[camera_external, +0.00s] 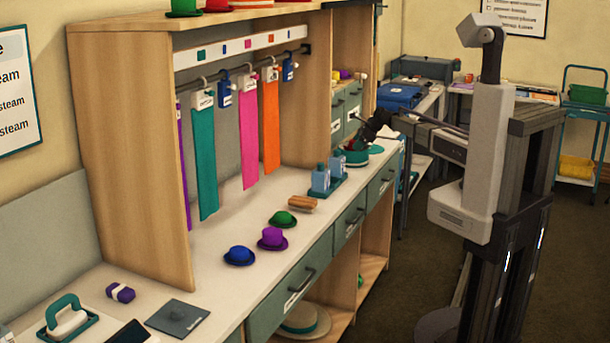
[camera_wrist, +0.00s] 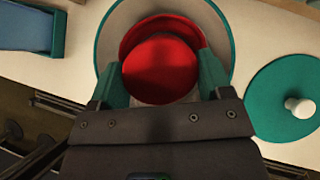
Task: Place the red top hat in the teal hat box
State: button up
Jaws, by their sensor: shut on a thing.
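The red top hat (camera_wrist: 160,68) is between the teal-tipped fingers of my gripper (camera_wrist: 162,82), which is shut on it. In the wrist view the hat lies within the round outline of the teal hat box (camera_wrist: 231,45), whose pale inside shows around it. In the external view my gripper (camera_external: 360,143) is over the hat box (camera_external: 357,160) on the far counter, with a bit of red at its rim. I cannot tell whether the hat touches the bottom. The teal lid (camera_wrist: 285,98) with a white knob lies flat beside the box.
Blue bottles (camera_external: 320,178) stand in a teal tray near the box. A brush (camera_external: 302,204) and green (camera_external: 283,219), purple (camera_external: 272,238) and blue (camera_external: 239,256) hats lie nearer on the counter. Coloured strips hang from a rail behind. More hats sit on the top shelf.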

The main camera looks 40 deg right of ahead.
jog(key=shift+w+a+f+p, duration=0.25)
jog(key=shift+f+p, duration=0.05)
jog(key=shift+w+a+r+g+h+p, duration=0.25)
jog(key=shift+r+g+h+p, duration=0.2)
jog(key=shift+g+h+p, duration=0.6)
jog(key=shift+h, duration=0.35)
jog(key=f+b, duration=0.1)
jog(key=f, duration=0.1)
jog(key=f+b, duration=0.2)
jog(key=shift+s+d+f, duration=0.1)
jog(key=shift+s+f, duration=0.05)
jog(key=shift+s, duration=0.05)
jog(key=o, duration=0.6)
